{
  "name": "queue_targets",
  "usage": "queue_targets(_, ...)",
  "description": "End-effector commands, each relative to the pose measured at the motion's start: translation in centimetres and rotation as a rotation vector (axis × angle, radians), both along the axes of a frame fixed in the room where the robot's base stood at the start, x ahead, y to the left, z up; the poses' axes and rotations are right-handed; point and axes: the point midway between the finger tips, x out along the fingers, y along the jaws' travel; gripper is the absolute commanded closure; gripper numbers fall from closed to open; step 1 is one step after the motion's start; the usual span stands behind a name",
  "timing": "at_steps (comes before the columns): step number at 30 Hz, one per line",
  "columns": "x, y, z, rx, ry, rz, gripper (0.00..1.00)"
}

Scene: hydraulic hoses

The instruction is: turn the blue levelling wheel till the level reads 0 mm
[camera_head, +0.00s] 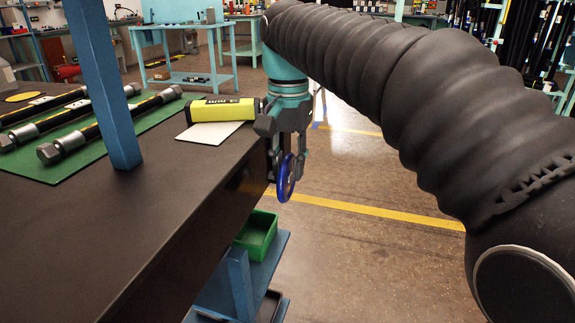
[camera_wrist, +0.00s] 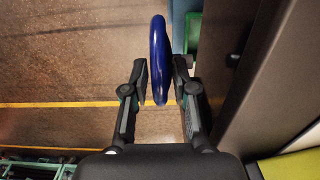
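The blue levelling wheel (camera_head: 286,180) stands on edge at the right side of the dark bench. In the wrist view the wheel (camera_wrist: 158,50) is seen edge-on between my gripper's two fingers (camera_wrist: 160,64). A narrow gap shows on each side of the rim, so the fingers look open around it. In the head view my gripper (camera_head: 287,152) points down over the wheel and hides its upper part. The yellow-green level (camera_head: 222,110) lies on the bench beside my gripper; its "mm" marking shows, but I cannot read the number surely.
A white sheet (camera_head: 209,132) lies under the level. Several hoses with metal ends lie on a green mat (camera_head: 60,166). A blue post (camera_head: 103,85) rises from the bench (camera_head: 140,225). A green bin (camera_head: 257,232) sits on a low shelf below. Open floor lies right.

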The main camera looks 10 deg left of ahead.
Motion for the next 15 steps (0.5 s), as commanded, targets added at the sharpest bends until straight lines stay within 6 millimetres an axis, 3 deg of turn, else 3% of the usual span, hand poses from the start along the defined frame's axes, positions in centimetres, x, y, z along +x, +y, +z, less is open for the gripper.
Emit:
queue_targets(2,0.00,0.00,0.02,0.000,0.000,0.000,0.75)
queue_targets(5,0.00,0.00,0.02,0.000,0.000,0.000,1.00)
queue_targets(15,-0.26,0.02,-0.24,-0.005,-0.055,0.001,1.00)
